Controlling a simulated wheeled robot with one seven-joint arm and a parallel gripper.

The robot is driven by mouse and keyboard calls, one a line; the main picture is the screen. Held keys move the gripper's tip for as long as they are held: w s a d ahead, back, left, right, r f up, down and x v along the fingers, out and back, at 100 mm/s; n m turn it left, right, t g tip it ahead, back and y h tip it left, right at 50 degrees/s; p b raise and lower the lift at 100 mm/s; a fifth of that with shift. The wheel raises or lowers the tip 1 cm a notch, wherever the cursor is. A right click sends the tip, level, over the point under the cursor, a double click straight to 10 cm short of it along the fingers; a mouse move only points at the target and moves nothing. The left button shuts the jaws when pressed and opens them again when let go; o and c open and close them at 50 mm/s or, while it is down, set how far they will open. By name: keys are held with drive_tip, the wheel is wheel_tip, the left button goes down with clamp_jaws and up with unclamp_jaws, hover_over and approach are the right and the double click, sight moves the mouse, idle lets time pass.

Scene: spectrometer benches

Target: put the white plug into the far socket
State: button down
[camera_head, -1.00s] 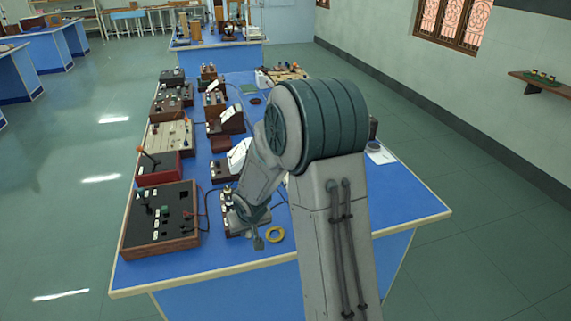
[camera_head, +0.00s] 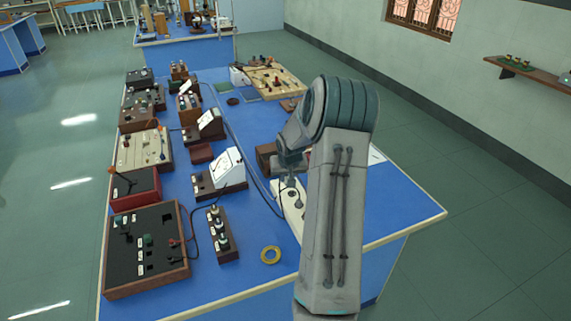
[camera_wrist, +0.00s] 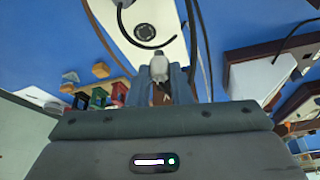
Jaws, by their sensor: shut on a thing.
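My gripper (camera_wrist: 158,80) is shut on the white plug (camera_wrist: 159,67), which sits between its two fingers. In the head view my gripper (camera_head: 289,172) hangs over the blue table, at the far end of a white socket strip (camera_head: 291,209). My arm covers part of the strip. In the wrist view the strip (camera_wrist: 112,18) lies beyond the plug, and one round dark socket (camera_wrist: 145,32) shows on it, apart from the plug. A dark cable curves around this socket. I cannot tell whether another socket is hidden behind the gripper.
A white-faced meter (camera_head: 228,167), a narrow terminal box (camera_head: 222,236) and a large black panel box (camera_head: 146,250) stand to the left. Dark cables run across the blue table (camera_head: 245,215).

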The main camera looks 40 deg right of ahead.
sight(292, 192)
drive_tip(key=shift+d+f+b, duration=0.35)
drive_tip(key=shift+f+b, duration=0.45)
drive_tip(key=shift+f, duration=0.25)
drive_tip(key=shift+d+f+b, duration=0.35)
drive_tip(key=shift+f+b, duration=0.4)
drive_tip(key=shift+f, duration=0.35)
drive_tip(key=shift+d+f+b, duration=0.35)
drive_tip(key=shift+f+b, duration=0.45)
drive_tip(key=shift+f, duration=0.25)
drive_tip(key=c, duration=1.2)
unclamp_jaws()
drive_tip(key=shift+c, duration=0.2)
drive_tip(key=shift+r, duration=0.15)
drive_tip(key=b+v, duration=0.1)
drive_tip(key=v, duration=1.2)
drive_tip(key=shift+s+a+r, duration=0.2)
drive_tip(key=shift+s, duration=0.05)
